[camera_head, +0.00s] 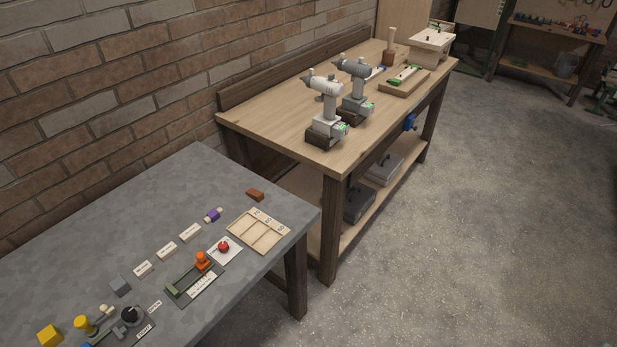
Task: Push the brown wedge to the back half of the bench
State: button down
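A small reddish-brown block (255,194), the only thing here that looks like the brown wedge, lies on the grey bench (190,190). It is near the bench's far right end, behind the light wooden tray. It is too small to tell whether its top slopes. It appears to touch nothing else. My gripper is not in view.
The divided wooden tray (288,231), red knob (223,247), purple piece (213,215), white label blocks (190,232) and orange piece (203,261) stand nearby. Bare surface lies toward the brick wall (110,110). A wooden workbench (290,108) with drills stands beyond.

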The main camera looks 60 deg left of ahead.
aim_at(256, 195)
jog(key=z, duration=0.05)
jog(key=i, duration=1.3)
jog(key=u, duration=4.3)
jog(key=i, duration=1.05)
jog(key=u, duration=0.05)
